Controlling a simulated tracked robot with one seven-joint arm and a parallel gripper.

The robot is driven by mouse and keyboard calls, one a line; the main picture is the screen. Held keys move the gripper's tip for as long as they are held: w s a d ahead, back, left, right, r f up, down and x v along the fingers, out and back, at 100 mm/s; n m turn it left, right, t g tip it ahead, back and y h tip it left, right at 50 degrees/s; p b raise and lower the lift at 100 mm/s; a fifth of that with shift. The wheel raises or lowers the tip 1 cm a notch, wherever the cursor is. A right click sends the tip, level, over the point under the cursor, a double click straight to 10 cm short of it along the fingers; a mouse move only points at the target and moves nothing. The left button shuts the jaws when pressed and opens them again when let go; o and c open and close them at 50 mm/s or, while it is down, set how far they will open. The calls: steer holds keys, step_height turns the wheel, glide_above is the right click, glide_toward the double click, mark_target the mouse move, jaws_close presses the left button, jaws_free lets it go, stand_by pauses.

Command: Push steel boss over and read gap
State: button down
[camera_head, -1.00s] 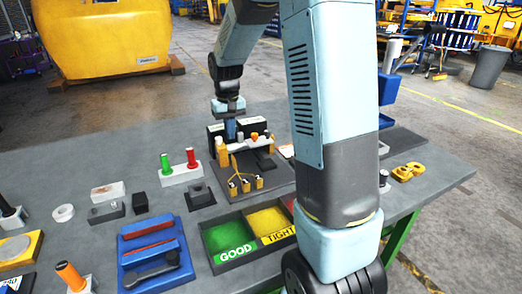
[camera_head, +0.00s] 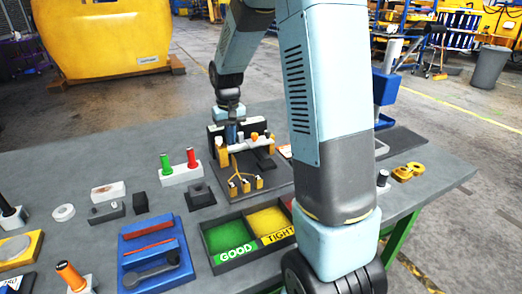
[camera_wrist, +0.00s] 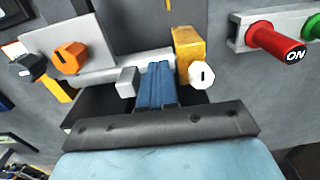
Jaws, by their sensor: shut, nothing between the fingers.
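The gauge fixture (camera_head: 262,158) stands on the bench with a pale bar across it, an orange knob and yellow-orange posts. My gripper (camera_head: 231,138) points down at its back left part; its blue fingers (camera_wrist: 157,85) are shut and empty. In the wrist view the fingertips are close to the pale bar (camera_wrist: 100,72), between a small light-grey block (camera_wrist: 127,82) and a yellow post (camera_wrist: 188,50) with a white round end (camera_wrist: 202,75). I cannot tell which part is the steel boss, nor whether the fingers touch anything. No gap reading is legible.
Green and yellow bins marked GOOD (camera_head: 229,238) and TIGHT (camera_head: 269,222) sit in front of the fixture. A block with green and red buttons (camera_head: 181,173) stands to its left. A blue tool tray (camera_head: 154,255) lies at the front. Bare bench lies at the left back.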

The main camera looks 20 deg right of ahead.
steer(key=shift+d, duration=0.9)
stand_by(1.4)
step_height(320, 180, up, 7)
steer(key=shift+a, duration=0.15)
stand_by(0.9)
stand_by(0.3)
steer(key=s+a+r+t, duration=0.1)
steer(key=s+r, duration=0.4)
steer(key=s, duration=0.9)
steer(key=s+r+t, duration=0.4)
steer(key=s, duration=1)
steer(key=shift+s+a+r+t, duration=0.15)
steer(key=shift+a+r+t, duration=0.15)
steer(key=shift+a+r, duration=0.1)
